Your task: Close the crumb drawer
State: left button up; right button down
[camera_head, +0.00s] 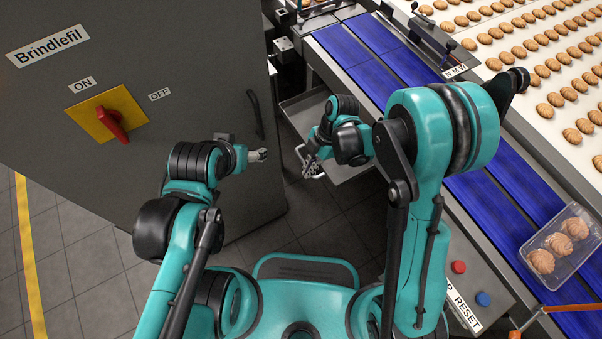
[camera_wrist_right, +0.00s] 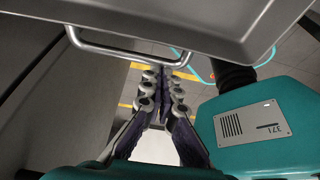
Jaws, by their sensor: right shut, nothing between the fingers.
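The crumb drawer (camera_head: 298,108) is a shallow grey metal tray, standing out from under the conveyor in the head view. Its bar handle (camera_head: 299,153) is on the near left side, facing the grey cabinet. My right gripper (camera_head: 309,168) is at the handle, its fingers shut with nothing between them. In the right wrist view the drawer (camera_wrist_right: 200,25) fills the top, and the fingertips (camera_wrist_right: 163,72) are close to the handle (camera_wrist_right: 125,53); I cannot tell whether they touch. My left gripper (camera_head: 262,155) is beside the cabinet; its finger opening is too small to judge.
A grey cabinet (camera_head: 200,50) with a red switch (camera_head: 113,124) stands at left. The blue conveyor (camera_head: 350,55) runs behind the drawer, with biscuits on a white belt (camera_head: 500,62) beyond. A clear tray (camera_head: 588,262) with biscuits is at right. Tiled floor (camera_head: 270,240) lies below.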

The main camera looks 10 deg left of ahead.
jog(key=shift+w+d, duration=0.45)
jog(key=shift+d, duration=0.2)
jog(key=shift+w+d, duration=0.45)
jog(key=shift+d, duration=0.15)
jog(key=shift+a, duration=0.15)
